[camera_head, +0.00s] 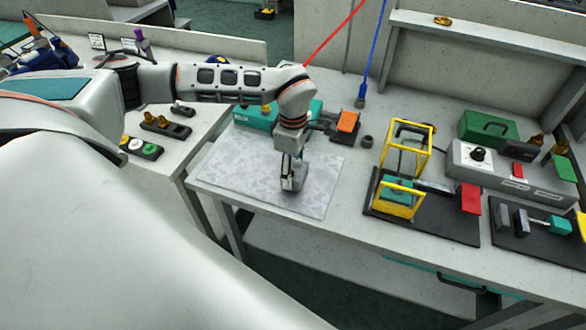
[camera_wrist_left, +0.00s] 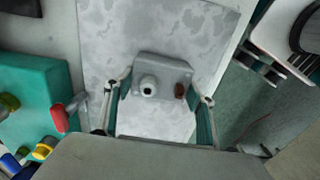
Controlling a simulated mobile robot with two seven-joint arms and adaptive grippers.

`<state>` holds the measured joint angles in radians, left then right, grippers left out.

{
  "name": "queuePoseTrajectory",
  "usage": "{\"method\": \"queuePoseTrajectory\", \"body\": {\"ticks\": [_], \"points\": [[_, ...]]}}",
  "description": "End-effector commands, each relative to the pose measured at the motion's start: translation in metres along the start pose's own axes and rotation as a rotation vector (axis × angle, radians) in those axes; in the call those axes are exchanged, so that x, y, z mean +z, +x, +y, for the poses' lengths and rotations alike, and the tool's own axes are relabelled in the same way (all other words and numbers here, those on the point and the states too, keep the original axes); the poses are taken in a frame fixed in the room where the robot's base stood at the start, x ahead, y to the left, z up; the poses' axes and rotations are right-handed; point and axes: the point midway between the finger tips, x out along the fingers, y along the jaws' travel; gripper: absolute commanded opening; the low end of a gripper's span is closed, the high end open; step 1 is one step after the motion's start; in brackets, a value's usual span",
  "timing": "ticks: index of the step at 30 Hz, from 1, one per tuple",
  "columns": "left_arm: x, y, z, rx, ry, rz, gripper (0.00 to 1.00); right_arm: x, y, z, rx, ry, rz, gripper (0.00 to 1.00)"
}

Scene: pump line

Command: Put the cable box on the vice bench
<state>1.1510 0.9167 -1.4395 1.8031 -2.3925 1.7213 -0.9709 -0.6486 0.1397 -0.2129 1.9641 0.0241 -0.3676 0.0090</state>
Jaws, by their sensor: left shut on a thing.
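A small grey box (camera_wrist_left: 158,80) with a white round fitting and a brown spot sits between my left gripper's fingers; I take it to be the cable box. My left gripper (camera_head: 292,182) is shut on it, over the pale mottled mat (camera_head: 230,170) on the bench. It also shows in the left wrist view (camera_wrist_left: 160,108), a finger on either side of the box. In the head view the gripper largely hides the box, and I cannot tell whether it touches the mat. The bench (camera_head: 350,225) carries a vice-like device (camera_head: 530,222) at the right. My right gripper is not in view.
A teal case (camera_head: 258,117) stands behind the mat, also left in the wrist view (camera_wrist_left: 38,100). A yellow frame (camera_head: 427,140) on a black base, a grey control box (camera_head: 510,168) and a green box (camera_head: 488,128) stand to the right. The mat's front is clear.

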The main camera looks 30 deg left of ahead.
Motion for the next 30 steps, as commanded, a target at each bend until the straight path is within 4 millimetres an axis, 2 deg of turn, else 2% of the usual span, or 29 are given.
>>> {"method": "queuePoseTrajectory", "body": {"ticks": [11,12,14,25,30], "points": [[0.000,0.004,0.000,0.001,0.000,-0.001,0.33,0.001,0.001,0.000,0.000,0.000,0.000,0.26],[0.000,0.005,0.000,0.001,0.000,0.000,0.60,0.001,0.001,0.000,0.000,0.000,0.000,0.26],[0.000,0.004,0.000,0.001,0.000,-0.001,0.72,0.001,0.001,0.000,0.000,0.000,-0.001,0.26],[0.000,0.002,0.001,0.002,0.001,-0.001,0.72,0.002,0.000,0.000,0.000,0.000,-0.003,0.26],[0.001,-0.017,0.002,0.006,0.002,-0.002,0.72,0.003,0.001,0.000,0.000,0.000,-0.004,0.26]]}}
